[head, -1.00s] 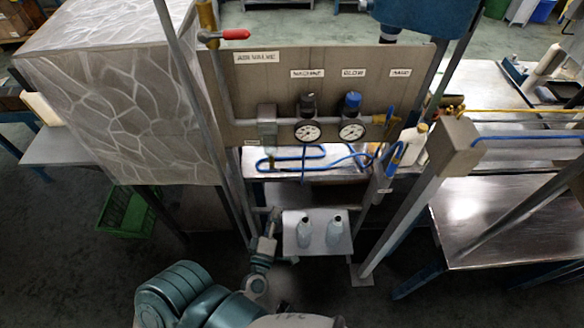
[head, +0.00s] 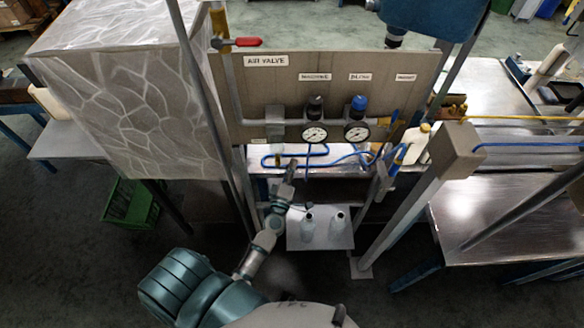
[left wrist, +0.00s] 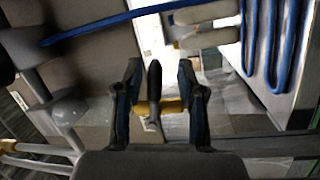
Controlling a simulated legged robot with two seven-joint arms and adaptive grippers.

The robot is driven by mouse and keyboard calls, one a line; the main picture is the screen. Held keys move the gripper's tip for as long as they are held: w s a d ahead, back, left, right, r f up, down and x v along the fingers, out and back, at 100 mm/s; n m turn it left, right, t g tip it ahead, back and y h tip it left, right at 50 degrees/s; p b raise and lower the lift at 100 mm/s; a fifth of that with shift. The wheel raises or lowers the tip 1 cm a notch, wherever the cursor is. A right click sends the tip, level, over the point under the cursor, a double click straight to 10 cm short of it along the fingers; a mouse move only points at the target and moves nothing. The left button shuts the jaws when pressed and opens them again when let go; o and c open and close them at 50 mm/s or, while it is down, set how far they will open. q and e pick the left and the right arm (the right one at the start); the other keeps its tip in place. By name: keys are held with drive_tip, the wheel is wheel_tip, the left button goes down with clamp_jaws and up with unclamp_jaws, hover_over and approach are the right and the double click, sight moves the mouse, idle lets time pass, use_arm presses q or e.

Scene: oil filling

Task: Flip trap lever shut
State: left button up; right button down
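In the left wrist view a dark, slim lever (left wrist: 154,88) with a yellow piece (left wrist: 172,105) behind it stands between the fingers; it looks like the trap lever. My left gripper (left wrist: 160,95) is open, one finger on each side of the lever, with gaps showing. Whether the lever is at finger depth is unclear. In the head view my left gripper (head: 290,172) is raised below the grey trap unit (head: 275,127) on the panel; the lever is too small to make out there. My right gripper is not in view.
The panel (head: 350,82) carries a red-handled air valve (head: 236,42) and two gauges (head: 314,134). Blue hoses (head: 325,164) loop close to my left gripper. Metal posts flank the panel.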

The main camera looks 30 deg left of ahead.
use_arm(q)
drive_tip(key=shift+a+f, duration=0.1)
drive_tip(key=shift+a, duration=0.15)
drive_tip(key=shift+d, duration=0.15)
drive_tip(key=c, duration=0.5)
drive_tip(key=shift+d, duration=0.3)
clamp_jaws()
drive_tip(key=shift+d, duration=0.4)
drive_tip(key=shift+r+n+b, duration=0.35)
drive_tip(key=shift+n+b, duration=0.25)
drive_tip(key=shift+n, duration=0.4)
drive_tip(key=shift+r+n+y, duration=0.25)
drive_tip(key=shift+n+y, duration=0.15)
drive_tip(key=shift+n, duration=0.1)
drive_tip(key=shift+r+n, duration=0.15)
drive_tip(key=shift+n, duration=0.15)
drive_tip(key=o, duration=0.5)
unclamp_jaws()
drive_tip(key=v, duration=1.1)
drive_tip(key=shift+s+f, duration=0.4)
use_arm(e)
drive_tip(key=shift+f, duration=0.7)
